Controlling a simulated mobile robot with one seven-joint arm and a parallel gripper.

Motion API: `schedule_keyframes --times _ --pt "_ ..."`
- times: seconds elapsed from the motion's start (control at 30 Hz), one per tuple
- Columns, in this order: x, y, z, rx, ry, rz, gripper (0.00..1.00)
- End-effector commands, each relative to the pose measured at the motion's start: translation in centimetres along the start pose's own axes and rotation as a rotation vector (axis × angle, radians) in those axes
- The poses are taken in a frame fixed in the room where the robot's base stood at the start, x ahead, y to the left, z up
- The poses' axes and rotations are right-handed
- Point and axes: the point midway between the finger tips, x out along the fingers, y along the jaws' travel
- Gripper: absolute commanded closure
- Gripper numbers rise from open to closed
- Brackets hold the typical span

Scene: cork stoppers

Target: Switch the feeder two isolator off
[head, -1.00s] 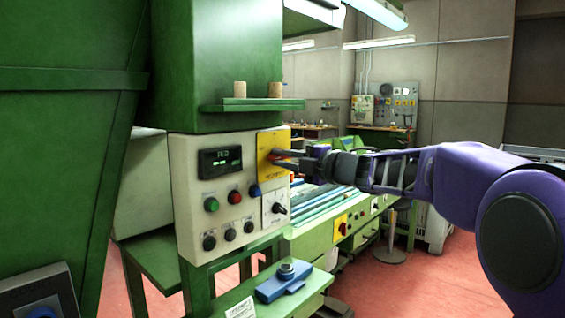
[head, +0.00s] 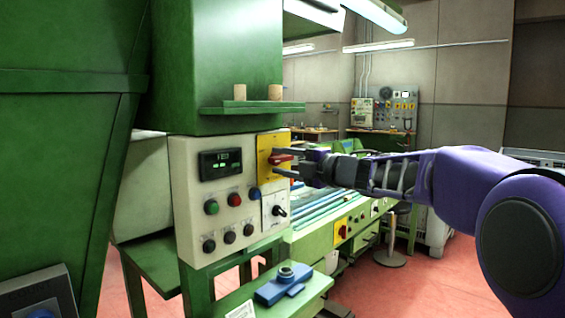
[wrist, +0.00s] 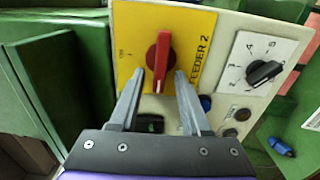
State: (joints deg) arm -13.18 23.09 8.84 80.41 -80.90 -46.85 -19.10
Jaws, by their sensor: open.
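The feeder two isolator is a yellow plate (head: 265,143) with a red turn handle (head: 281,160) on the upper right of the pale control panel. In the wrist view, the plate (wrist: 135,20) reads "FEEDER 2", its lettering running up the picture, and the handle (wrist: 163,50) lies lengthwise between the finger lines, square to the dial's side of the plate. My gripper (head: 279,162) is open, one finger above the handle and one below. In the wrist view, my gripper (wrist: 160,73) has a fingertip either side of the handle's near end, with gaps visible.
Below the plate is a white selector with a black knob (head: 279,211). Buttons and a display (head: 221,163) fill the panel's left. A shelf (head: 250,107) with two corks is above. A blue device (head: 284,285) sits on a low green table.

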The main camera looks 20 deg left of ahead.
Motion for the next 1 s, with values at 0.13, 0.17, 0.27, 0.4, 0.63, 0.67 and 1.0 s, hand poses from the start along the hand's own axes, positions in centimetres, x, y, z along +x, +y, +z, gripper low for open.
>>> schedule_keyframes --times 0.13,0.17,0.27,0.4,0.63,0.67,1.0 --pt "-0.3 0.1 0.0 0.0 -0.001 0.001 0.53" --pt "-0.6 0.1 0.0 -0.001 -0.001 0.001 0.53" --pt "-1.9 0.1 0.1 0.0 -0.004 0.0 0.53" --pt "-5.0 0.1 0.1 -0.002 -0.005 0.001 0.53" --pt "-10.7 0.1 0.1 -0.001 -0.005 0.0 0.53" --pt "-11.4 0.1 0.1 0.0 -0.005 0.0 0.53" --pt "-16.8 0.1 0.0 -0.001 -0.002 0.0 0.53"
